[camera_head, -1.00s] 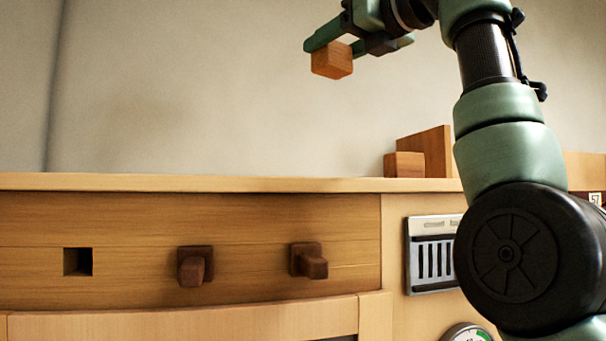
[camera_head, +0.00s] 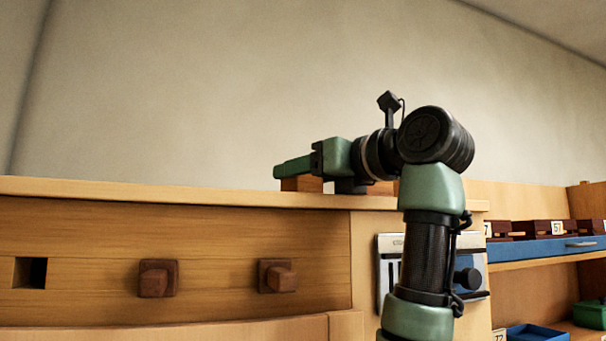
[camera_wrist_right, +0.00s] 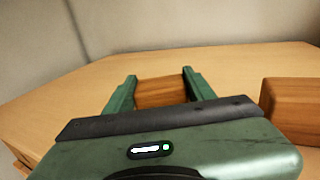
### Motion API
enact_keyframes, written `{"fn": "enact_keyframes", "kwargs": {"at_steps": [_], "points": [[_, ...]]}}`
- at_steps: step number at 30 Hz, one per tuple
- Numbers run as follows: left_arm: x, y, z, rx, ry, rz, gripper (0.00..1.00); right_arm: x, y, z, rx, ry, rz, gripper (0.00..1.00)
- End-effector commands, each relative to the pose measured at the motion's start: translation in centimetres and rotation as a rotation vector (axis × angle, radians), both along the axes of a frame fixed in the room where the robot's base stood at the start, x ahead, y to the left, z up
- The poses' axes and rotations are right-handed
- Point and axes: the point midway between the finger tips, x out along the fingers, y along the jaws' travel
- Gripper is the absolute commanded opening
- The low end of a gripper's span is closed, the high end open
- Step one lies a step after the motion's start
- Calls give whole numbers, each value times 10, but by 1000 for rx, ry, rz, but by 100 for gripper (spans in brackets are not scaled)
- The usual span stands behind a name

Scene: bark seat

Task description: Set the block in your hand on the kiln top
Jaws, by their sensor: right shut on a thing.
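The wooden block (camera_head: 302,184) is between the fingers of my right gripper (camera_head: 296,170), low over the kiln top (camera_head: 190,190). The block also shows in the right wrist view (camera_wrist_right: 160,92), with a green finger along each side. My right gripper is shut on it. The block's underside is at the level of the top's front edge in the head view, so I cannot tell whether it touches the surface. My left gripper is not in view.
Another wooden block (camera_wrist_right: 292,108) stands on the top, right of my gripper in the wrist view. The top left of the gripper is clear. The kiln front has wooden knobs (camera_head: 277,276). Shelves with a blue tray (camera_head: 545,248) stand at the right.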

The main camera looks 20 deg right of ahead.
Motion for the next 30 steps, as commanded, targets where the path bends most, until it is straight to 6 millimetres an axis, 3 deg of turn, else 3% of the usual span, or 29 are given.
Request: {"fn": "enact_keyframes", "kwargs": {"at_steps": [9, 10, 12, 23, 30], "points": [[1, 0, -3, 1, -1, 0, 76, -1, 0, -3, 0, -1, 0, 12], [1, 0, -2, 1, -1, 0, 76, 0, 0, -3, 0, 0, 0, 60], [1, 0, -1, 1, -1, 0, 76, 0, 0, -2, 0, 0, 0, 76], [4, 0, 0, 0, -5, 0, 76, -1, 0, 0, 0, -1, 0, 76], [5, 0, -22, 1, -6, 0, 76, -36, -16, -4, 2, -7, 1, 76]]}}
